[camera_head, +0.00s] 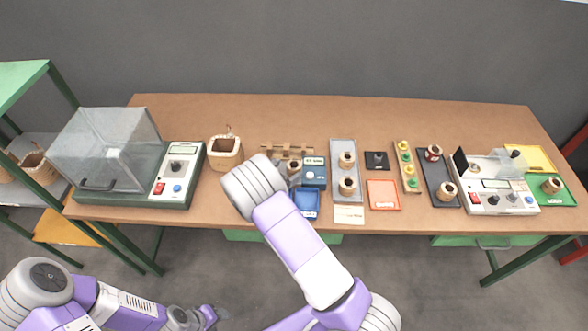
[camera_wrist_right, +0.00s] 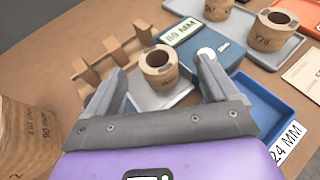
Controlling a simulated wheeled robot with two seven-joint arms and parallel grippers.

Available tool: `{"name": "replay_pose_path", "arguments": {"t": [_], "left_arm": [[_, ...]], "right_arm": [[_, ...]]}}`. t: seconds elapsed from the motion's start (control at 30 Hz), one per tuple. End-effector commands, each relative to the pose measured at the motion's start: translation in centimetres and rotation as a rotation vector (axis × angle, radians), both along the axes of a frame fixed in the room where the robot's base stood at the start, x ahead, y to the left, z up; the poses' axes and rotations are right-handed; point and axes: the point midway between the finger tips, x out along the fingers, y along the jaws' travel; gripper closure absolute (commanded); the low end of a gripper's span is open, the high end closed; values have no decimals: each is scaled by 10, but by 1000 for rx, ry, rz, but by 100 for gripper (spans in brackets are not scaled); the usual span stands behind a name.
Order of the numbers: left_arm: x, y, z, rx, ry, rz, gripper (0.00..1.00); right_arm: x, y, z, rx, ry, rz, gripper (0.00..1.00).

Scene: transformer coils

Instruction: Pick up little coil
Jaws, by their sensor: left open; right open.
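A little brown coil (camera_wrist_right: 158,72) with a dark hole stands upright on a grey plate (camera_wrist_right: 150,98) in the right wrist view. It also shows in the head view (camera_head: 294,167), partly behind my right arm. My right gripper (camera_wrist_right: 162,76) is open, with its fingers pointing toward the little coil and one finger on each side in the picture. Whether the fingers touch it, I cannot tell. In the head view my right wrist hides this gripper's jaws. My left gripper (camera_head: 207,316) is open and empty, low in front of the table.
A wooden rack (camera_wrist_right: 110,55) lies behind the little coil. A blue gauge box (camera_wrist_right: 208,42) and blue tray (camera_wrist_right: 262,104) are close on the right. More coils stand on a grey tray (camera_head: 345,143). A machine with a clear cover (camera_head: 105,140) stands left.

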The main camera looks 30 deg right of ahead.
Motion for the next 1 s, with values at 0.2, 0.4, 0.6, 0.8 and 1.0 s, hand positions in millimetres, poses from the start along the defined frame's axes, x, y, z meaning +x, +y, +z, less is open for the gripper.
{"name": "replay_pose_path", "arguments": {"t": [0.2,0.4,0.6,0.8,1.0], "left_arm": [[0,0,-4,0,0,0,48],[0,0,-4,0,0,0,48],[0,0,-4,0,0,0,48],[0,0,-4,0,0,0,48],[0,0,-4,0,0,0,48]], "right_arm": [[14,-27,-13,1,0,-2,13],[17,-33,-16,2,1,0,13],[17,-32,-16,2,1,0,24],[17,-32,-16,2,0,0,54],[17,-32,-15,1,0,0,77]]}}
